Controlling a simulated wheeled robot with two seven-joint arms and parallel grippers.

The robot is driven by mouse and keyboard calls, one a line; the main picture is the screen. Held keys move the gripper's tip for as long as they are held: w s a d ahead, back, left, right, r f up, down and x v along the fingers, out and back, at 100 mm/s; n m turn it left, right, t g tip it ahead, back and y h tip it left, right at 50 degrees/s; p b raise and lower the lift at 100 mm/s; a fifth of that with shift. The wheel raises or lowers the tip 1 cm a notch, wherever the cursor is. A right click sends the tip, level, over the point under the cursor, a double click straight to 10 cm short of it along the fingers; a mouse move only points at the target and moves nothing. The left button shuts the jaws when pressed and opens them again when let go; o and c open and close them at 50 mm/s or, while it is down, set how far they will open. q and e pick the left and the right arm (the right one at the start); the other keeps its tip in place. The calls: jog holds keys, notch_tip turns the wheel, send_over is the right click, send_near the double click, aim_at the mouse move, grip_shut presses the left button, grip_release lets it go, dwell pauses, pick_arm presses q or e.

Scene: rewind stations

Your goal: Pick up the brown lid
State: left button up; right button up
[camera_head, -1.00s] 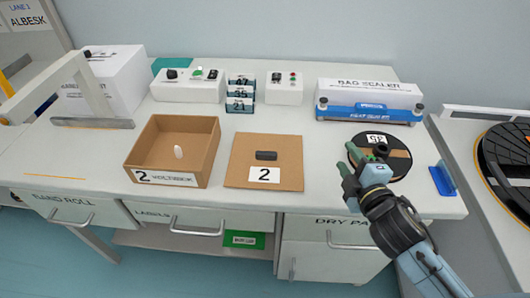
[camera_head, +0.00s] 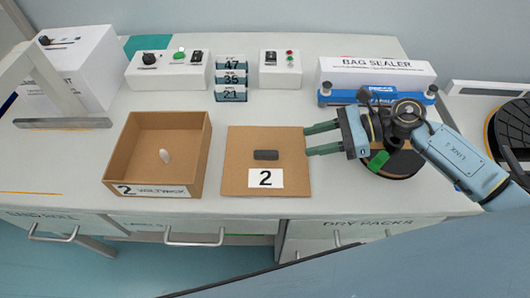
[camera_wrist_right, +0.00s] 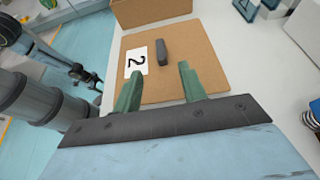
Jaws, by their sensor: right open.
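The brown lid (camera_head: 238,149) is a flat cardboard-coloured square lying on the table, with a dark grip block (camera_head: 266,155) in its middle and a white "2" label near its front edge. My right gripper (camera_head: 322,138) is open and empty, its green fingers pointing left at the lid's right edge. In the right wrist view, the lid (camera_wrist_right: 186,37) lies ahead of the fingers (camera_wrist_right: 160,72), and the grip block (camera_wrist_right: 162,52) shows roughly in line with the gap between them. My left gripper is in neither current view.
A round dark disc (camera_head: 405,166) lies under my right arm. The bag sealer (camera_head: 375,75), control boxes and numbered blocks (camera_head: 231,78) stand behind.

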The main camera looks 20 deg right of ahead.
send_near(267, 153)
jog(key=x, duration=0.2)
jog(key=shift+w+a+r, duration=0.1)
jog(key=shift+w+a, duration=0.05)
jog(key=shift+a, duration=0.2)
jog(key=shift+f+p+x, duration=0.1)
jog(key=shift+p+x, duration=0.05)
jog(key=shift+x, duration=1.35)
jog(key=shift+f+p+x, duration=0.15)
jog(key=shift+x, duration=1.4)
jog(key=shift+d, duration=0.1)
grip_shut()
